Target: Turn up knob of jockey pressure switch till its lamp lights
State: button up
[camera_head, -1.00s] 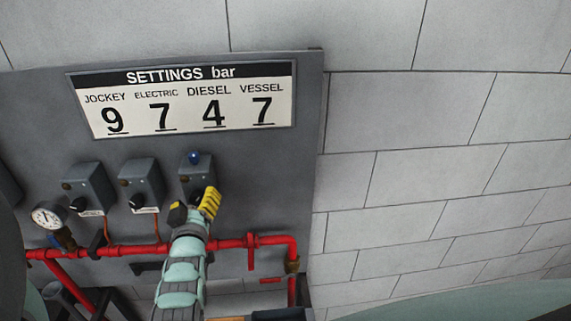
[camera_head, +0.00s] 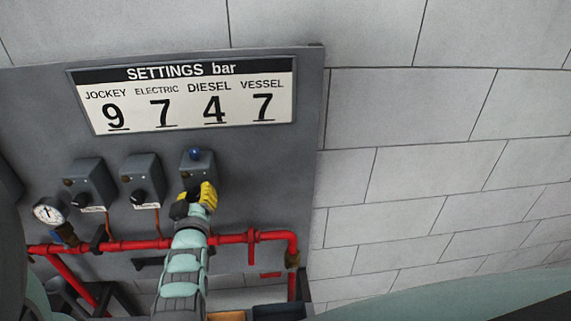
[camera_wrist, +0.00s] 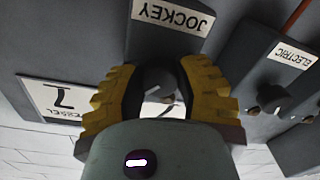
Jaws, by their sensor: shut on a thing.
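The jockey pressure switch is a dark grey box (camera_head: 205,168) on the panel, the rightmost of three boxes in the head view. Its lamp (camera_head: 194,153) is a dark blue dome on top and shows no clear glow. In the wrist view, the box (camera_wrist: 165,48) bears the label JOCKEY (camera_wrist: 173,13). Its dark knob (camera_wrist: 157,82) sits between the yellow fingers of my gripper (camera_wrist: 155,88), which is shut on it. In the head view, my gripper (camera_head: 196,197) covers the lower front of the box and hides the knob.
Two similar boxes, the near one (camera_head: 142,178) labelled ELECTRIC in the wrist view, stand to the left. A pressure gauge (camera_head: 49,211) is further left. A red pipe (camera_head: 130,246) runs below. The settings sign (camera_head: 184,97) reads jockey 9.

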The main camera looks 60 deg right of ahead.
grip_shut()
jog(key=shift+f+b, duration=0.1)
jog(key=shift+b, duration=0.2)
jog(key=shift+f+m+b, duration=0.1)
jog(key=shift+m+b, duration=0.2)
jog(key=shift+b, duration=0.55)
jog(key=shift+r+m, duration=0.2)
jog(key=shift+m, duration=0.1)
jog(key=o, duration=0.8)
grip_release()
